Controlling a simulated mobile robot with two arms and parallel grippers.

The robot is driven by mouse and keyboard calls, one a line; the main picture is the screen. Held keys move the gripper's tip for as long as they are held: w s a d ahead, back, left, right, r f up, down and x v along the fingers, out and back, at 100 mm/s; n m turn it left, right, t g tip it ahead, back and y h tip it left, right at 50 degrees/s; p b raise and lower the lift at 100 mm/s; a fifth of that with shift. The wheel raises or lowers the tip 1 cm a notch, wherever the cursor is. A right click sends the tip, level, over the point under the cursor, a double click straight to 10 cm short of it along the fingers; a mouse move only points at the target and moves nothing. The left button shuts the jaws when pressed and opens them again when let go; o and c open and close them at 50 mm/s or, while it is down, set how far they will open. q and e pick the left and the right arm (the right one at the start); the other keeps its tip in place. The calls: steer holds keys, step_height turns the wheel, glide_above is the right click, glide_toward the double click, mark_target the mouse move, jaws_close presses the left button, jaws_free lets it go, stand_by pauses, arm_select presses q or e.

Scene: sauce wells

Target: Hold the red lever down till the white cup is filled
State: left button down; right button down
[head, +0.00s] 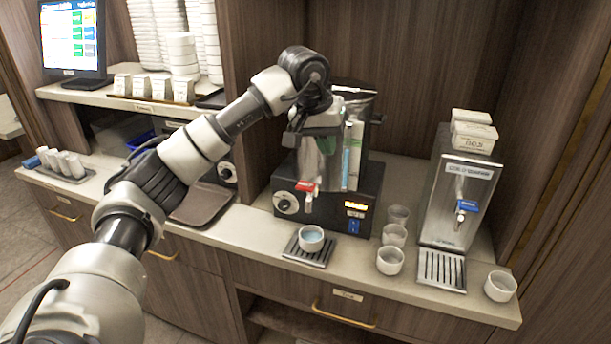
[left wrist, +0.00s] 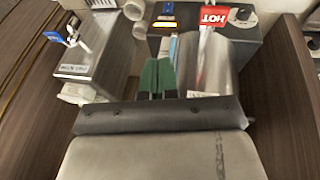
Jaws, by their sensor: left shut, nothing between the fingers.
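The red lever (head: 306,186) is on the front of the black and steel hot dispenser, above its spout. It also shows in the left wrist view as a red tab marked HOT (left wrist: 213,17). The white cup (head: 311,244) stands upright on the drip tray below the spout, with a pale bluish surface inside. Its exact level is hard to tell. My left gripper (head: 329,150) is over the dispenser, above and behind the lever. Its green fingers (left wrist: 157,65) are shut and empty, apart from the lever. My right gripper is not in view.
A second steel dispenser with a blue lever (head: 466,206) stands to the right. Several cups (head: 390,261) stand between the two, and another cup (head: 500,286) is near the right counter end. A screen (head: 73,38) and cup stacks are at the left.

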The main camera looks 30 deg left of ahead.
mark_target(307, 184)
arm_select(q)
steer(key=s+a+r+y, duration=0.1)
steer(key=a+r+y, duration=0.1)
steer(key=a, duration=0.3)
steer(key=shift+s+a+r+g, duration=0.2)
steer(key=shift+a+r+g, duration=0.05)
steer(key=shift+r+g, duration=0.2)
steer(key=p+x, duration=0.1)
steer(key=x, duration=0.3)
steer(key=p+x, duration=0.2)
steer(key=x, duration=0.2)
steer(key=p+x, duration=0.1)
steer(key=x, duration=0.4)
steer(key=shift+s+a+p, duration=0.1)
steer(key=shift+s+p, duration=0.2)
steer(key=shift+s, duration=0.05)
steer(key=shift+f, duration=0.55)
